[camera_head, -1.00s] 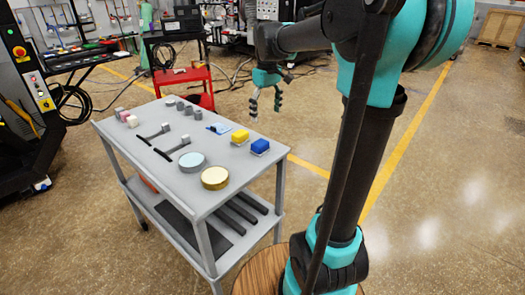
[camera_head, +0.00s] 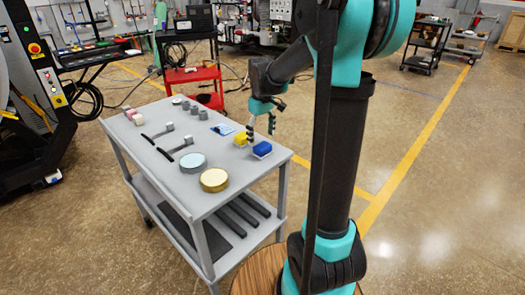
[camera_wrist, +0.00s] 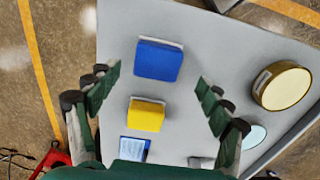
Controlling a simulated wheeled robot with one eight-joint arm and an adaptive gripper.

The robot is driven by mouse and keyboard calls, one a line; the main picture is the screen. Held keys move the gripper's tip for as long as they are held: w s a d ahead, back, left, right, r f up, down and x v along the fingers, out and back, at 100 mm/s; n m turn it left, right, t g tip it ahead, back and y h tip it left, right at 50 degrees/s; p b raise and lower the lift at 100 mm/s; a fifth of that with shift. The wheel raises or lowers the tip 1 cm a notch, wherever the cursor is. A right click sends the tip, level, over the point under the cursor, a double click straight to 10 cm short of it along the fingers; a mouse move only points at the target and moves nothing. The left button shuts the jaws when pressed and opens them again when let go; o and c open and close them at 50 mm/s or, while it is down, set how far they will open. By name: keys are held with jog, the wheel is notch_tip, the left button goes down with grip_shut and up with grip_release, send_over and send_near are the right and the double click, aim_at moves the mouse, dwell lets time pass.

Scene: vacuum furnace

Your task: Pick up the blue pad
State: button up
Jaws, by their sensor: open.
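The blue pad (camera_head: 262,149) lies near the right edge of the grey cart top. In the wrist view the blue pad (camera_wrist: 159,60) is between and beyond my fingertips, with a pale layer along its edge. The yellow pad (camera_head: 240,138) lies just beside it; in the wrist view the yellow pad (camera_wrist: 146,115) is between my fingers, nearer the palm. My gripper (camera_head: 260,124) is above the cart by the two pads. Its fingers (camera_wrist: 160,80) are spread apart with nothing held. How high it is above the blue pad is hard to tell.
On the cart top (camera_head: 225,168) are a gold disc (camera_head: 214,179), a light blue disc (camera_head: 193,162), a blue card (camera_head: 222,128), two handled tools and several small grey cylinders. A red cart (camera_head: 194,80) stands behind. Floor to the right is open.

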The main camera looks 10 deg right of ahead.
aim_at(263, 145)
jog(key=f, duration=0.5)
jog(key=shift+d, duration=0.2)
jog(key=c, duration=1.3)
jog(key=shift+o, duration=0.2)
jog(key=shift+r, duration=0.1)
notch_tip(263, 145, up, 20)
